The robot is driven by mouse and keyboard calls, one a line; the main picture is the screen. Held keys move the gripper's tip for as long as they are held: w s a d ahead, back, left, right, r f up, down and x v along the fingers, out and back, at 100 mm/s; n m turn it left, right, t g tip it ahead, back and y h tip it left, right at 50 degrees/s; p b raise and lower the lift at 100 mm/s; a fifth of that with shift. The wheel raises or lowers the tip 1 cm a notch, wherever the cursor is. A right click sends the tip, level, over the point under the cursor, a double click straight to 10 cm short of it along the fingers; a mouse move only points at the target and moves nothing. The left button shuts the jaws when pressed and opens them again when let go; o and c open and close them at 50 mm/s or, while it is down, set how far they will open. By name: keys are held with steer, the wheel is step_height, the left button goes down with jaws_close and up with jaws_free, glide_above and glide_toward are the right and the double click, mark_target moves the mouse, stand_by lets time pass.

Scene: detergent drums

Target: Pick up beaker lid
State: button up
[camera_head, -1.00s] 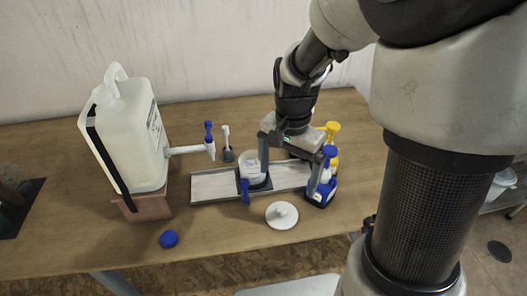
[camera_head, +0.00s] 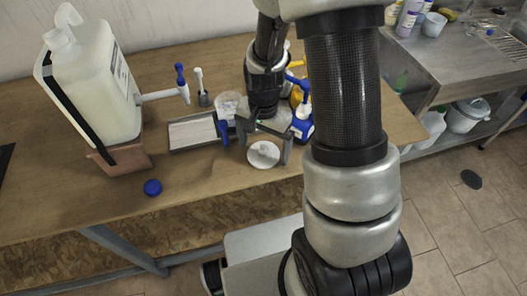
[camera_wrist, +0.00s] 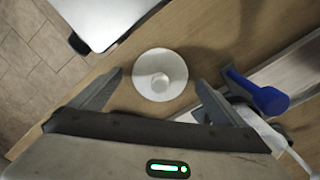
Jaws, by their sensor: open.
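The beaker lid (camera_head: 263,154) is a white disc with a round knob in its middle. It lies flat on the wooden table near the front edge, and it also shows in the wrist view (camera_wrist: 160,75). My gripper (camera_head: 256,151) is open, with its fingers pointing down on either side of the lid. In the wrist view my gripper (camera_wrist: 158,80) has nothing between its fingers but the lid beyond them, its knob roughly centred.
A large white canister (camera_head: 92,80) with a spigot stands at left on a brown block. Blue and yellow spray bottles (camera_head: 301,120) stand close right of my gripper. A blue handle (camera_wrist: 262,95) lies near my right finger.

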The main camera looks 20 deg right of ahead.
steer(key=shift+f, duration=0.1)
steer(key=c, duration=1.1)
steer(key=shift+c, duration=0.2)
